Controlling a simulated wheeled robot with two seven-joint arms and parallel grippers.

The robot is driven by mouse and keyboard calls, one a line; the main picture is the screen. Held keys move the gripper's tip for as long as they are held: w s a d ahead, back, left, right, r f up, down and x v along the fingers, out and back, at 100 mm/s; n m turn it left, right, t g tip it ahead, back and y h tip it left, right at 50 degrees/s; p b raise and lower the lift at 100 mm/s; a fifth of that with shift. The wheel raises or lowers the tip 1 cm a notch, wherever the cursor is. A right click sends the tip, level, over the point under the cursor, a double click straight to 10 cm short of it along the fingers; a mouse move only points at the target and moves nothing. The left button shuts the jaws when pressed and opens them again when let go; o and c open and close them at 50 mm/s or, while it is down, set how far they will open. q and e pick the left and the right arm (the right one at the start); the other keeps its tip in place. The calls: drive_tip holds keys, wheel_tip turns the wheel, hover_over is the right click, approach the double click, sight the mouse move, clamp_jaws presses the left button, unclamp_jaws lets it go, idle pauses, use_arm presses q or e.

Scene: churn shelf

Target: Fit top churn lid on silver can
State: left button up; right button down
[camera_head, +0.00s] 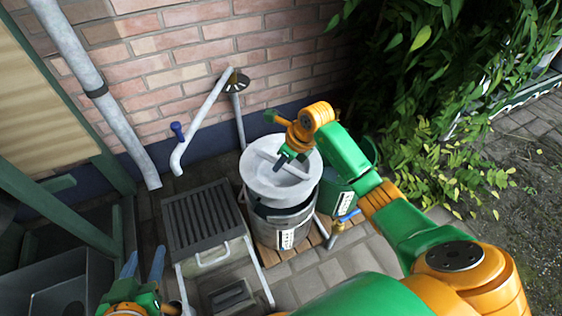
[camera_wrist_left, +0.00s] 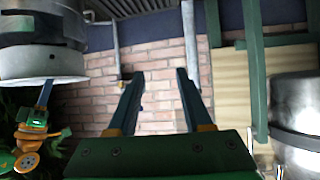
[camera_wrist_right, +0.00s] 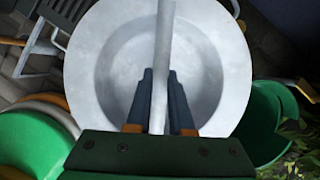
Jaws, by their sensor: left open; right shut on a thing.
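The churn lid (camera_head: 257,187) is a pale grey disc with a recessed middle and a straight bar handle across it; it also fills the right wrist view (camera_wrist_right: 222,70). My right gripper (camera_head: 287,158) is shut on the bar handle. The silver can (camera_head: 270,232), with dark bands and a white label, stands directly below the lid. The lid looks about level and hides the can's mouth; I cannot tell whether it is seated. The left wrist view shows can (camera_wrist_left: 35,62) and lid rim (camera_wrist_left: 45,80) upside down. My left gripper (camera_head: 142,266) is open and empty, left of the can.
A slatted grey crate (camera_head: 205,218) stands left of the can, which rests on a wooden pallet (camera_head: 272,257). A pump spout (camera_head: 202,122) and a brick wall (camera_head: 190,45) are behind. Foliage (camera_head: 430,110) hangs at the right. Another silver vessel (camera_wrist_left: 299,110) shows in the left wrist view.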

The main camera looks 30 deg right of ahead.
sight(280, 175)
drive_tip(key=shift+f, duration=0.3)
use_arm(q)
drive_tip(key=r, duration=0.1)
drive_tip(key=w+r+t, duration=0.1)
drive_tip(key=w+d+r+t, duration=0.1)
drive_tip(key=r, duration=0.1)
drive_tip(key=shift+h, duration=0.3)
drive_tip(key=shift+r, duration=0.35)
use_arm(e)
drive_tip(key=shift+r, duration=0.1)
use_arm(q)
drive_tip(key=shift+f, duration=0.15)
idle(0.3)
drive_tip(key=shift+f, duration=0.15)
use_arm(e)
drive_tip(key=shift+f, duration=0.45)
use_arm(q)
drive_tip(key=shift+f+b, duration=0.1)
drive_tip(key=shift+b, duration=0.2)
use_arm(e)
drive_tip(key=shift+f, duration=0.1)
use_arm(q)
drive_tip(key=shift+f+b, duration=0.45)
drive_tip(key=shift+f, duration=0.05)
use_arm(e)
drive_tip(key=shift+f, duration=0.7)
use_arm(q)
drive_tip(key=shift+f, duration=0.1)
use_arm(e)
drive_tip(key=shift+f, duration=0.15)
